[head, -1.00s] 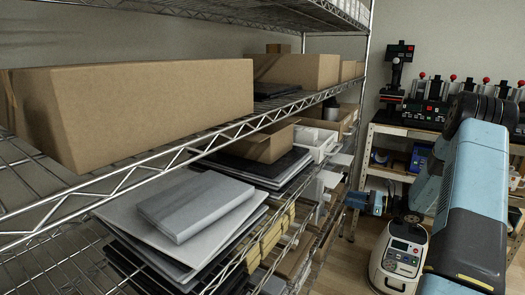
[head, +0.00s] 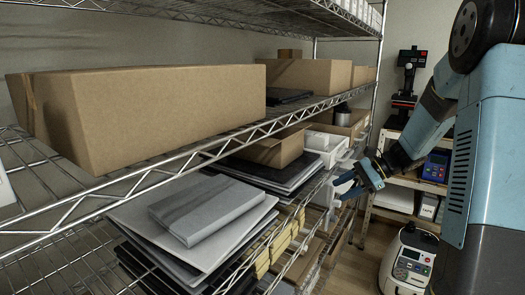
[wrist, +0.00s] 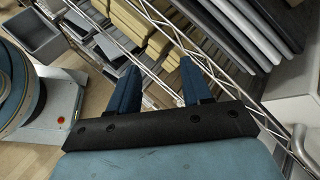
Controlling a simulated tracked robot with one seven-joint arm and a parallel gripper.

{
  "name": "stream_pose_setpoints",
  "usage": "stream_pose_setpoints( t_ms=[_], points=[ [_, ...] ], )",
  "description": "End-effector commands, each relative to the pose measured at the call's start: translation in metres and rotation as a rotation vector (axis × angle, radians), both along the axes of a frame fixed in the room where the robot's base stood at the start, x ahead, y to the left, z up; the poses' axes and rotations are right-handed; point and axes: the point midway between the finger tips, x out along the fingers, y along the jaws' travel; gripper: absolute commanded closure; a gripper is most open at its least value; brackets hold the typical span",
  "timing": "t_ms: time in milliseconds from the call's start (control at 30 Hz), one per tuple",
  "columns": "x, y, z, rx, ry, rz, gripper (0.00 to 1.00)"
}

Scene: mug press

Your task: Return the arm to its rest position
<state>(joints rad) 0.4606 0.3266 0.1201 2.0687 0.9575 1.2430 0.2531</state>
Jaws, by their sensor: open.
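My gripper (head: 352,188) hangs at the end of my bent blue arm, at the right of the head view, just in front of the wire shelf. Its two blue fingers are spread apart with nothing between them. In the wrist view my gripper (wrist: 157,82) points at the shelf's wire edge (wrist: 228,78), with bare fingers apart. I cannot tell if a finger touches the wire. No mug shows in these views.
A white machine (head: 408,262) stands on the floor at right. A rear bench holds a blue device (head: 436,165).

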Motion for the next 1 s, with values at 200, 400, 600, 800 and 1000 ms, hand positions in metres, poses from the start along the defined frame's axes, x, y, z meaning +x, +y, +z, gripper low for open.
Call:
stream_pose_setpoints(
  t_ms=[200, 400, 600, 800, 1000],
  points=[
    [-0.034, 0.018, 0.026, -0.138, -0.078, 0.109, 0.51],
    [-0.065, 0.03, 0.044, -0.26, -0.151, 0.206, 0.51],
    [-0.096, 0.038, 0.061, -0.38, -0.229, 0.298, 0.51],
    [-0.127, 0.042, 0.076, -0.498, -0.31, 0.388, 0.51],
    [-0.158, 0.044, 0.089, -0.614, -0.394, 0.475, 0.51]
  ],
)
